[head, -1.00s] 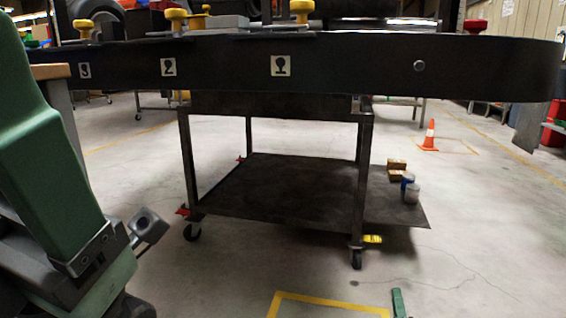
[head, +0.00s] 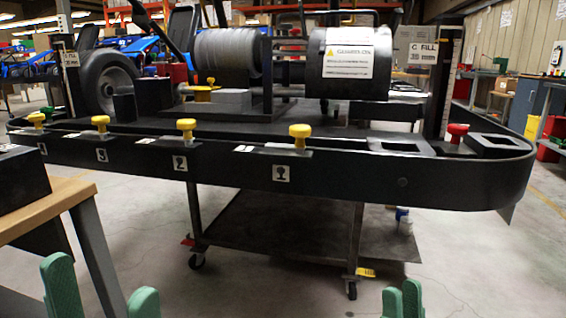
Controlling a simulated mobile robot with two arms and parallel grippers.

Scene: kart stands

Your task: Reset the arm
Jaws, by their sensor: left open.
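My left gripper (head: 102,292) shows at the bottom left as two green fingers standing well apart, with nothing between them. My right gripper (head: 402,300) shows at the bottom right of centre as two green fingertips close together. Whether there is a gap between them is unclear, and the rest of it is below the picture. Both grippers appear in front of the black kart stand (head: 340,190), over the floor. The arms behind the fingers are out of view.
The stand carries yellow knobs (head: 300,132), a red knob (head: 457,130), a large black cylinder (head: 350,62) and a wheel (head: 108,82). A wooden-topped bench (head: 45,210) is close on the left. The floor between the grippers is clear.

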